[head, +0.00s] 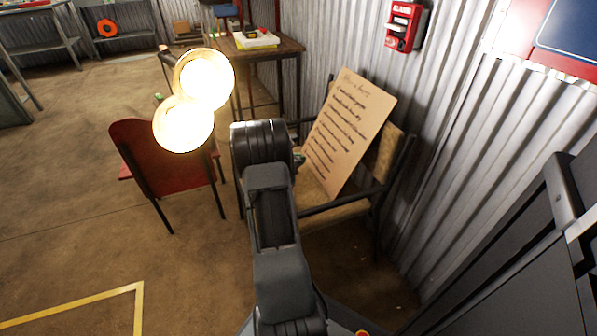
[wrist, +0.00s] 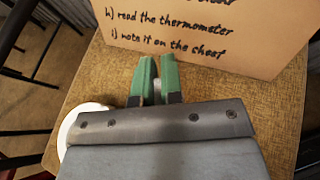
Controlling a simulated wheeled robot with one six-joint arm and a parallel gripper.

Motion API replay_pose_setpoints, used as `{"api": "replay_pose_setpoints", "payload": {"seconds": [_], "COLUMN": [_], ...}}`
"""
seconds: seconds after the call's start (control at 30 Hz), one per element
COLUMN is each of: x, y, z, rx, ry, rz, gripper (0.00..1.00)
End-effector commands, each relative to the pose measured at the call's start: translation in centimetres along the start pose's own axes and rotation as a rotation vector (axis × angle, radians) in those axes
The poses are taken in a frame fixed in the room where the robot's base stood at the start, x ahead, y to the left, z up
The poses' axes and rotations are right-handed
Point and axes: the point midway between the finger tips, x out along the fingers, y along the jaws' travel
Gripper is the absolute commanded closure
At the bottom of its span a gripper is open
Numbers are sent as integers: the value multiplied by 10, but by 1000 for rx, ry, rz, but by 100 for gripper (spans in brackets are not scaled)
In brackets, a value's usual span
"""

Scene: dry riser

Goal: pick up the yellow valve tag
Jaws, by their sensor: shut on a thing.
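My gripper (wrist: 157,82) has green fingertips, close together over the brown seat of a chair (wrist: 225,88). It is shut on a small pale grey thing (wrist: 157,86) whose shape is mostly hidden between the fingers. I cannot make out a yellow valve tag in either view. In the head view my own arm covers most of the gripper, which reaches over the chair (head: 386,160) by the wall. A cardboard sign (head: 345,130) with handwriting leans on that chair. The sign's lower edge (wrist: 215,42) is just beyond the fingertips in the wrist view.
A white round thing (wrist: 72,125) shows partly at the gripper's left. A red chair (head: 165,165) stands left of my arm, with two glowing globes (head: 205,80) in front of it. A wooden table (head: 285,48) is behind. A red alarm box (head: 404,25) hangs on the corrugated wall.

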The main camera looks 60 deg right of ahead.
Motion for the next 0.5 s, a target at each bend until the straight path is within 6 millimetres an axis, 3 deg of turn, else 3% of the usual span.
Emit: {"api": "replay_pose_setpoints", "payload": {"seconds": [0.27, 0.5], "x": [10, 24], "y": [6, 8], "z": [-9, -37], "rx": [0, -1], "ry": [0, 1], "rz": [0, 0], "gripper": [100, 100]}}
